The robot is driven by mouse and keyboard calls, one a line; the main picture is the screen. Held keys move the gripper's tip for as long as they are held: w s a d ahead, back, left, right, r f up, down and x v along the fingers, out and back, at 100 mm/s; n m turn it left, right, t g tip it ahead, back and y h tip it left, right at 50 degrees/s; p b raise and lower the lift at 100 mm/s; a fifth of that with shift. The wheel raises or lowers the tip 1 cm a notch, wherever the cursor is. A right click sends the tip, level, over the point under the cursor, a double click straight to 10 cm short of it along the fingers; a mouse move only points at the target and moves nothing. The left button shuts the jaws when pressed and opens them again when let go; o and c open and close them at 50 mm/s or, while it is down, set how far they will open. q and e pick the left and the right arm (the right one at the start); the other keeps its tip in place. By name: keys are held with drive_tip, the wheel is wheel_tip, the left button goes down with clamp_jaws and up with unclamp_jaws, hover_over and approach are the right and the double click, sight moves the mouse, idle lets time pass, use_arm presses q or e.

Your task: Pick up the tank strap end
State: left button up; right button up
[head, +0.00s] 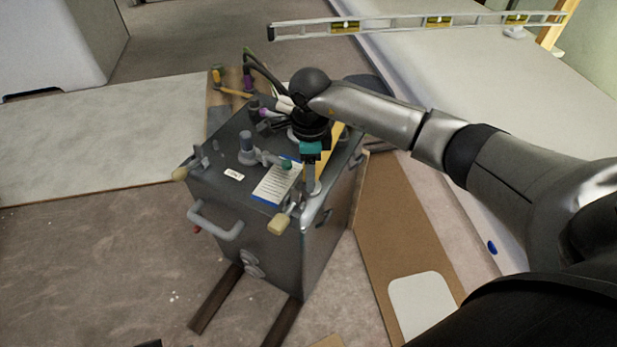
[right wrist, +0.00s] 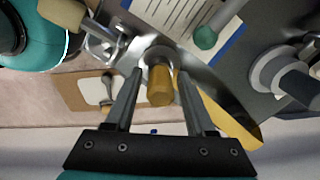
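The dark grey tank (head: 265,240) stands on the floor in the head view. My right gripper (head: 312,186) points down at the tank top's front right corner. In the right wrist view, an amber-brown cylindrical end (right wrist: 160,90) in a shiny metal collar sits between the fingertips (right wrist: 159,74). It may be the tank strap end, but I cannot tell for sure. The fingers are apart, with a visible gap on each side of it. In the head view the gripper hides most of this fitting. My left gripper is in neither view.
A cream-knobbed clamp (head: 279,225) is close to the gripper; its knob also shows in the right wrist view (right wrist: 62,12). A paper sheet (head: 275,184), grey pipe fittings (head: 247,150) and hoses crowd the tank top. A spirit level (head: 400,24) lies behind.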

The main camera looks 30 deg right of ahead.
clamp_jaws()
drive_tip(key=shift+r, duration=0.15)
idle(0.4)
drive_tip(key=shift+r, duration=0.2)
use_arm(q)
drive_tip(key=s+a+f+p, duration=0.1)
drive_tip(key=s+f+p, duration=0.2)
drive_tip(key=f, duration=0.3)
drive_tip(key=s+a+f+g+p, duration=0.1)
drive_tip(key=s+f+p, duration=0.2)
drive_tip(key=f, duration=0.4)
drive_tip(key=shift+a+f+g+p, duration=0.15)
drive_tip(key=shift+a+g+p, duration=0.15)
drive_tip(key=shift+p, duration=0.15)
use_arm(e)
wheel_tip(320, 180, up, 19)
drive_tip(key=shift+r, duration=0.2)
